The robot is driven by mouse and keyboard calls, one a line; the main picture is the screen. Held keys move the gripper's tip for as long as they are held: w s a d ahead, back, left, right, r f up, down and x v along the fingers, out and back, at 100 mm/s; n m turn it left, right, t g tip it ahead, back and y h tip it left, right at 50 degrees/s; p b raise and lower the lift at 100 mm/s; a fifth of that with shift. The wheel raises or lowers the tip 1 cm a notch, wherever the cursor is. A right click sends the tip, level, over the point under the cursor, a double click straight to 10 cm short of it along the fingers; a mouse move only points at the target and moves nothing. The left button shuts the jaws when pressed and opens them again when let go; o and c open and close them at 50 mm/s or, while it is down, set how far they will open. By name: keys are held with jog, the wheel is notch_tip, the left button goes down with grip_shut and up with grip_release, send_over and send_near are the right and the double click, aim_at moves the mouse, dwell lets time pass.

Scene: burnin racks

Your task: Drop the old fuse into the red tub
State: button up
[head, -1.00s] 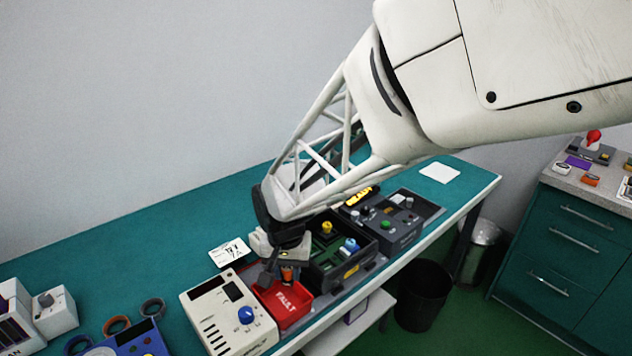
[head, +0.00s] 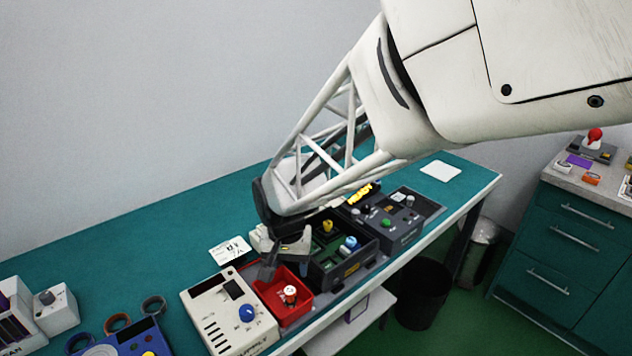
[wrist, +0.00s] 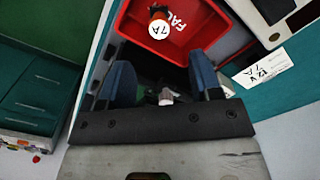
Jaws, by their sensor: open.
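The red tub (head: 268,287) stands on the bench between the cream power supply and the dark box. The old fuse (head: 290,293), with a white cap and orange-red body, is inside the tub and looks roughly upright. In the wrist view the fuse's cap (wrist: 155,30) reads "7 A", and it is in the tub (wrist: 201,32) beside the lettering. My gripper (head: 287,266) is open and empty above the tub's back edge. In the wrist view my gripper (wrist: 160,66) has its blue fingers wide apart, clear of the fuse.
The cream power supply (head: 215,303) is left of the tub. The dark box (head: 345,275) with a green board, yellow and blue parts is close on the right. A card (head: 229,250) lies behind the tub. Free bench top extends at the back left.

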notch_tip(320, 180, up, 7)
dwell(0.5)
jog(key=shift+f, duration=0.1)
dwell(0.4)
jog(key=s+d+r+t, duration=0.1)
jog(key=s+d+r, duration=0.15)
jog(key=d, duration=0.55)
jog(key=s+d+r, duration=0.2)
jog(key=d+r, duration=0.1)
jog(key=d, duration=0.5)
jog(key=s+d+r+t, duration=0.1)
jog(key=s+d, duration=1)
jog(key=d, duration=0.2)
jog(key=shift+s+t, duration=0.2)
jog(key=shift+t, duration=0.1)
jog(key=shift+d, duration=0.1)
dwell(3.4)
